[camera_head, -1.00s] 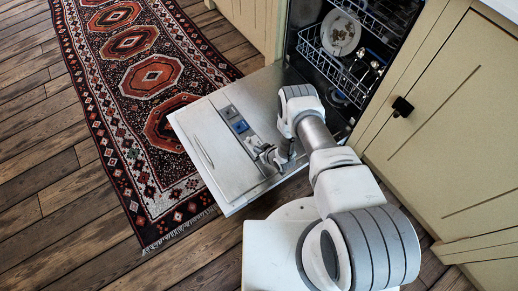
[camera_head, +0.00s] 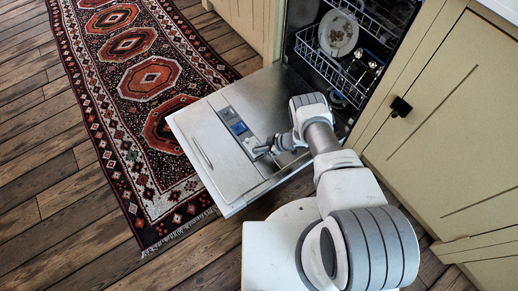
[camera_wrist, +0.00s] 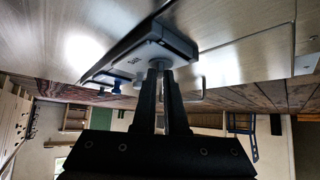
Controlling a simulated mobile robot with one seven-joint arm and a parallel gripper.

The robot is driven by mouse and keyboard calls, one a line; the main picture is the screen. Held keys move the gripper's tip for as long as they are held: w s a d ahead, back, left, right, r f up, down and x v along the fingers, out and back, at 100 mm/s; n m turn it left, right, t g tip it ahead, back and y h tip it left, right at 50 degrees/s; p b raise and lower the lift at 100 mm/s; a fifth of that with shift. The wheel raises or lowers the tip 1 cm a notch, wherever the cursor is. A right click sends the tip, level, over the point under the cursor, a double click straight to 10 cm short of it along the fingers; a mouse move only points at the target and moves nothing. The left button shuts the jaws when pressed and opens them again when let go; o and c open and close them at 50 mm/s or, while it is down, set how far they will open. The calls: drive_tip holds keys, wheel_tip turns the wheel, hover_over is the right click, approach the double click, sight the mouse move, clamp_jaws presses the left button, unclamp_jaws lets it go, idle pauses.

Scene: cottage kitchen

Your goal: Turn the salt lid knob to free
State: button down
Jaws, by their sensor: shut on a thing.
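The open dishwasher door (camera_head: 215,165) lies folded down with its inner steel face up. A long grey dispenser panel (camera_head: 228,115) with a blue part is set in it. In the wrist view the grey panel (camera_wrist: 172,41) carries small lettering, too small to read surely. A small round knob (camera_wrist: 157,63) sits at the panel's near end. My gripper (camera_wrist: 163,73) is shut on this knob, its two dark fingers close together around it. In the head view my gripper (camera_head: 262,151) is low over the door by the panel's near end; the knob is hidden there.
The dishwasher's racks (camera_head: 350,75) hold a patterned plate (camera_head: 339,34) and other ware behind my arm. A cream cabinet (camera_head: 450,120) with a black knob stands to the right. A patterned rug (camera_head: 150,110) and wooden floor lie to the left.

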drive_tip(key=shift+w+n+g, duration=0.2)
drive_tip(key=shift+n+g, duration=0.7)
drive_tip(key=shift+n, duration=0.3)
drive_tip(key=c, duration=1)
unclamp_jaws()
drive_tip(key=shift+o, duration=0.2)
drive_tip(key=w+p+v, duration=0.1)
drive_tip(key=p+v, duration=0.4)
drive_tip(key=v, duration=1.2)
drive_tip(key=shift+s+d+p, duration=0.25)
drive_tip(key=shift+d+p, duration=0.05)
drive_tip(key=shift+d, duration=0.05)
